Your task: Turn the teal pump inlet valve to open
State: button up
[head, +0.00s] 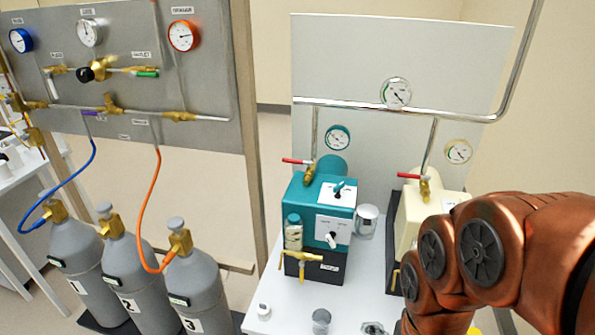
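The teal pump (308,200) stands on the white bench, with a white switch panel on its front. Its inlet valve (310,174) is a brass body on top, below a vertical metal pipe. The valve's red lever (296,161) points left, crosswise to the pipe. My copper arm fills the lower right, in front of part of the cream pump. My gripper is not in view. Nothing of my arm that shows touches the teal pump or its valve.
A cream pump (408,220) with its own red lever (408,176) stands right of the teal pump. A metal canister (367,219) stands between them. Small jars (321,319) sit at the bench front. Grey gas cylinders (200,285) with hoses stand left.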

aim_at(297, 161)
jog(key=z, duration=0.05)
jog(key=i, duration=0.85)
jog(key=u, duration=0.5)
